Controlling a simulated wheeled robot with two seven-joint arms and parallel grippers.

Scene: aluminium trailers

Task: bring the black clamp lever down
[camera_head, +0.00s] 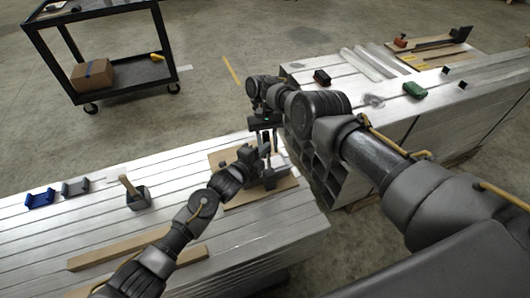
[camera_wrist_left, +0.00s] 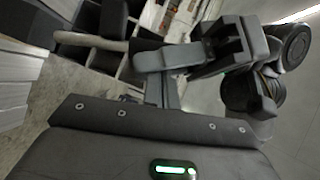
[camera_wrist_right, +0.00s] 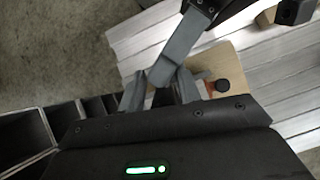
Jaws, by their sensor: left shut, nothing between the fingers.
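A wooden board (camera_head: 262,194) lies on the near aluminium stack with a small dark clamp (camera_head: 270,179) on it. The clamp is largely hidden by my grippers, and I cannot make out its black lever or its angle. My left gripper (camera_head: 258,152) is shut and empty, low beside the clamp. My right gripper (camera_head: 266,142) points down from above, its fingers apart, close to the left gripper. The right wrist view shows a grey piece crossing between the right fingers (camera_wrist_right: 160,88).
A wooden-handled tool (camera_head: 136,194), blue (camera_head: 40,198) and grey (camera_head: 75,187) blocks and wooden strips (camera_head: 120,247) lie on the near stack. The right stack (camera_head: 345,88) stands close beside my right arm. A black cart (camera_head: 110,88) stands at the back left.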

